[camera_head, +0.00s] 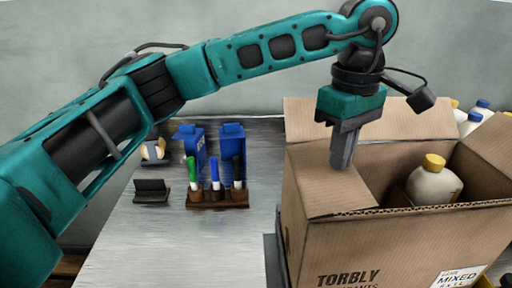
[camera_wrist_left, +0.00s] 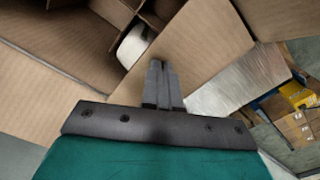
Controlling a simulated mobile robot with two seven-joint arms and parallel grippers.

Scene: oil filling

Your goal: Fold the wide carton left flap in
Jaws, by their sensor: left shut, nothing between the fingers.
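The wide cardboard carton (camera_head: 395,245) stands at the right, printed "TORBLY" on its front. Its left flap (camera_head: 325,190) lies folded inward over the left part of the opening; it also shows in the left wrist view (camera_wrist_left: 205,45). My left gripper (camera_head: 342,165) is shut and empty, pointing down at the left flap with its fingertips at or just above it; I cannot tell if they touch. In the left wrist view the shut fingers (camera_wrist_left: 160,75) show against the flap. The back flap (camera_head: 305,118) and right flap (camera_head: 490,140) stand up. My right gripper is not in view.
A white bottle with a yellow cap (camera_head: 434,185) stands inside the carton, and more bottles (camera_head: 475,118) show behind it. A marker rack (camera_head: 217,197), blue boxes (camera_head: 232,150) and a black holder (camera_head: 152,190) stand on the metal table (camera_head: 190,250). The table's front left is clear.

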